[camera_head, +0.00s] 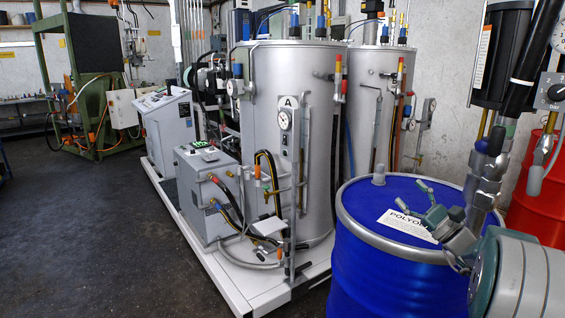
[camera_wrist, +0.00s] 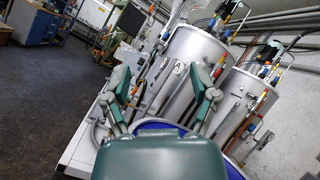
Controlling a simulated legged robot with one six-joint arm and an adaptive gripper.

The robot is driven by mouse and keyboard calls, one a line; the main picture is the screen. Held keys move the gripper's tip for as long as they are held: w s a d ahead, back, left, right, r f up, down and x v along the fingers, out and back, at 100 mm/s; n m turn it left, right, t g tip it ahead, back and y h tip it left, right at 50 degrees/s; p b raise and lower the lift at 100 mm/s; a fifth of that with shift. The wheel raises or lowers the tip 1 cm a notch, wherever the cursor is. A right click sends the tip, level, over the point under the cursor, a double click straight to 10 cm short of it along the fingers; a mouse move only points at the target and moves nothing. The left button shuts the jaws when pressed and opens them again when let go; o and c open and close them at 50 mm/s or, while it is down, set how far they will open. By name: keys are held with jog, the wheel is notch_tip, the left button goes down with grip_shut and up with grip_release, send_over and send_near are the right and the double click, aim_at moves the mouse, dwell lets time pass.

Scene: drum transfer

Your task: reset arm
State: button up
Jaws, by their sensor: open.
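My gripper (camera_head: 411,195) is above the lid of a blue drum (camera_head: 385,275) in the head view, at the right. Its fingers are spread apart and hold nothing. In the wrist view my gripper (camera_wrist: 158,78) shows both green fingers apart, with a silver tank behind them. The drum carries a white label reading "POLYOL", partly covered by my gripper. My arm hides the drum's right side. I cannot tell whether the fingers touch the lid.
Two silver tanks (camera_head: 285,190) and a grey control box (camera_head: 207,190) stand on a white platform (camera_head: 262,287) left of the drum. A black pump with a metal pipe (camera_head: 485,185) rises beside my gripper. A red drum (camera_head: 535,205) is at the right. Dark floor (camera_head: 75,235) is clear at left.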

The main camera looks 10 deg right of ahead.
jog(key=s+a+n+g+y, duration=0.2)
jog(key=a+n+g, duration=0.5)
jog(key=a, duration=1)
jog(key=s+a+f+n+g+h, duration=0.1)
jog(key=s+a+f+n+g, duration=0.1)
jog(key=s+a+g, duration=0.3)
jog(key=s+a+f+n+g+h, duration=0.1)
jog(key=s+a+f+g, duration=0.15)
jog(key=a, duration=0.35)
jog(key=s+f+n+h, duration=0.4)
jog(key=s+n+h, duration=0.2)
jog(key=s, duration=0.2)
jog(key=s+f+n+h, duration=0.4)
jog(key=s+n+h, duration=0.1)
jog(key=s, duration=0.3)
jog(key=shift+s+a+n+h, duration=0.2)
jog(key=shift+s+n+h, duration=0.2)
jog(key=shift+n, duration=0.1)
jog(key=shift+g, duration=0.25)
jog(key=shift+c, duration=1.3)
jog(key=shift+d, duration=0.15)
